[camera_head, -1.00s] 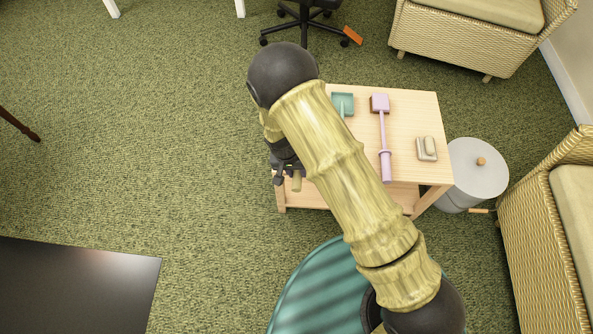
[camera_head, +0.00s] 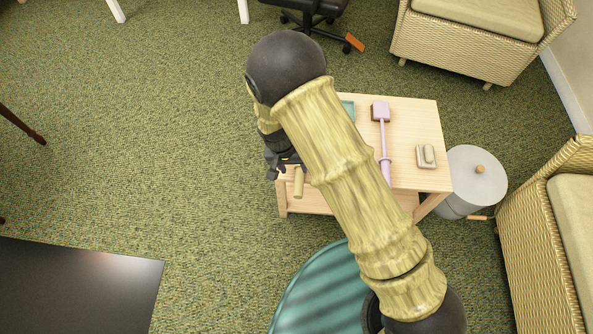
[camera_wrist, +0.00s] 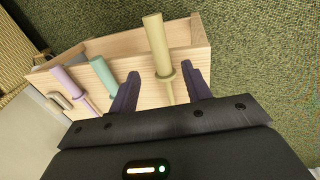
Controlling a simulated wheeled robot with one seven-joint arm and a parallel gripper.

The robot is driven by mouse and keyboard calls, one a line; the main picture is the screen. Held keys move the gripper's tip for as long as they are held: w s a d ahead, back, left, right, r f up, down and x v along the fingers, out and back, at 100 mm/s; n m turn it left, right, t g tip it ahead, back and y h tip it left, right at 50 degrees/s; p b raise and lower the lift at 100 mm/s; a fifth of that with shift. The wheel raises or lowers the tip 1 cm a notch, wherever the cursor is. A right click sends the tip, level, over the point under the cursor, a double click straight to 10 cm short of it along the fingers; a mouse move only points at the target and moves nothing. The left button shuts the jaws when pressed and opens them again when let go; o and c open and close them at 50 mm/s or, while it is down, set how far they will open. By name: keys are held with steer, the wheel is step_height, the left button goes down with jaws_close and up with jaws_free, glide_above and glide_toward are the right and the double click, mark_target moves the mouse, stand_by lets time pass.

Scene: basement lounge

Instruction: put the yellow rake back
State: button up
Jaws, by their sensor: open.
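The yellow rake shows as a pale yellow handle with a collar (camera_wrist: 155,35) in the wrist view. It lies across the small wooden table's edge and sticks out past it; its head is hidden by my gripper. The handle also shows in the head view (camera_head: 299,183), at the table's left side. My gripper (camera_wrist: 160,72) is open, with one finger on each side of the handle and gaps between. In the head view my gripper (camera_head: 279,168) is partly hidden behind my arm.
The wooden table (camera_head: 420,120) also bears a teal tool (camera_head: 348,108), a lilac tool (camera_head: 382,135) and a small beige block-like item (camera_head: 426,156). A grey lidded bin (camera_head: 470,175) stands right of it. Wicker chairs (camera_head: 540,215) are at the right. Open carpet lies left.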

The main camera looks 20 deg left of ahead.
steer(key=v, duration=0.4)
steer(key=shift+r+p, duration=0.2)
steer(key=shift+p, duration=0.15)
stand_by(0.4)
steer(key=w+d+r+m+y, duration=0.1)
steer(key=w+d+r, duration=0.2)
steer(key=d+r, duration=0.45)
steer(key=s+d+r, duration=0.2)
steer(key=d+r, duration=0.2)
steer(key=d, duration=0.4)
steer(key=s+d+r+m+t, duration=0.1)
steer(key=s+d+r, duration=0.1)
steer(key=d+r, duration=0.3)
steer(key=s+d+r+y, duration=0.1)
steer(key=d+r, duration=0.3)
steer(key=d, duration=0.7)
steer(key=shift+s+d+r+m+t, duration=0.25)
steer(key=shift+s+m+t, duration=0.15)
steer(key=shift+s, duration=0.4)
